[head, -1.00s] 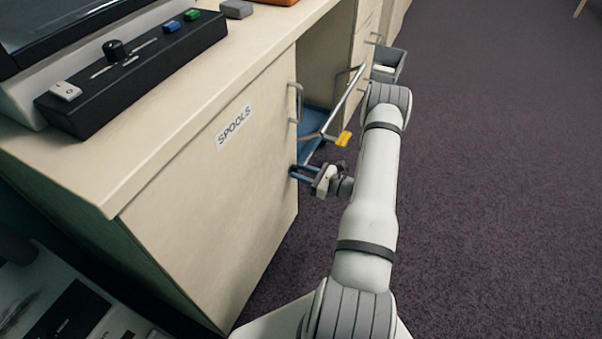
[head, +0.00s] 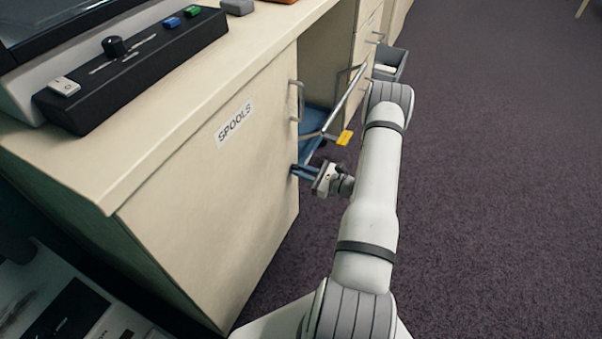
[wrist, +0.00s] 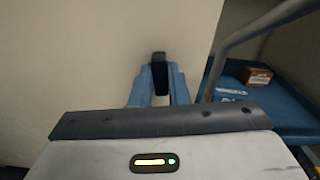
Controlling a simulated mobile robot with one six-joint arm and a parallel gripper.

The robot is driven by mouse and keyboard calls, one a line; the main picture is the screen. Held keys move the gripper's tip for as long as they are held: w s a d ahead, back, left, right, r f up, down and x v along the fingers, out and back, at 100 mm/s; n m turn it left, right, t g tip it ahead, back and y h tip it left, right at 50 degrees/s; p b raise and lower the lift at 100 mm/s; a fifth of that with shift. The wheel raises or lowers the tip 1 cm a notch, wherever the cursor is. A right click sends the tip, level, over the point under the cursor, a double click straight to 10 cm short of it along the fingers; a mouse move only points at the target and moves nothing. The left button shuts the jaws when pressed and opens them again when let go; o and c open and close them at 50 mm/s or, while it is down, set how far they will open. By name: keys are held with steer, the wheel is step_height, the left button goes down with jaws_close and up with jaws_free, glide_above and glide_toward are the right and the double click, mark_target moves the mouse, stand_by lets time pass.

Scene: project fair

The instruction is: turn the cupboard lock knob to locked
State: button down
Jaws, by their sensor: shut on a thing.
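The cupboard (head: 215,200) is cream, with a door labelled SPOOLS and a grey bar handle (head: 296,102) near its upper right edge. My gripper (head: 296,170) is at the door's right edge, below the handle. In the wrist view my gripper's blue fingers (wrist: 159,90) are shut on a small dark upright knob (wrist: 158,70) that stands out from the cream door. In the head view the knob is hidden by the fingers. I see no lock marking around it.
A blue trolley (head: 311,146) with a metal handle and a yellow tag stands right of the door, close to my gripper. Its blue shelf holds a brown box (wrist: 257,76). A grey bin (head: 392,62) is farther back. The carpet on the right is clear.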

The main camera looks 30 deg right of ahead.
steer(key=shift+s+a+f+n+b, duration=0.15)
steer(key=shift+n+b, duration=1.45)
steer(key=shift+n, duration=1.05)
steer(key=shift+a+f+n+b, duration=0.1)
steer(key=shift+n+b, duration=1.45)
steer(key=shift+n, duration=1.05)
steer(key=shift+s+a+f+n+b, duration=0.15)
steer(key=shift+n+b, duration=1.45)
steer(key=shift+n, duration=1.05)
steer(key=shift+d, duration=0.1)
steer(key=c, duration=1.4)
jaws_free()
steer(key=shift+w+d+r, duration=0.1)
steer(key=p+v, duration=0.2)
steer(key=v, duration=0.5)
steer(key=shift+s+d, duration=0.25)
steer(key=shift+s, duration=0.1)
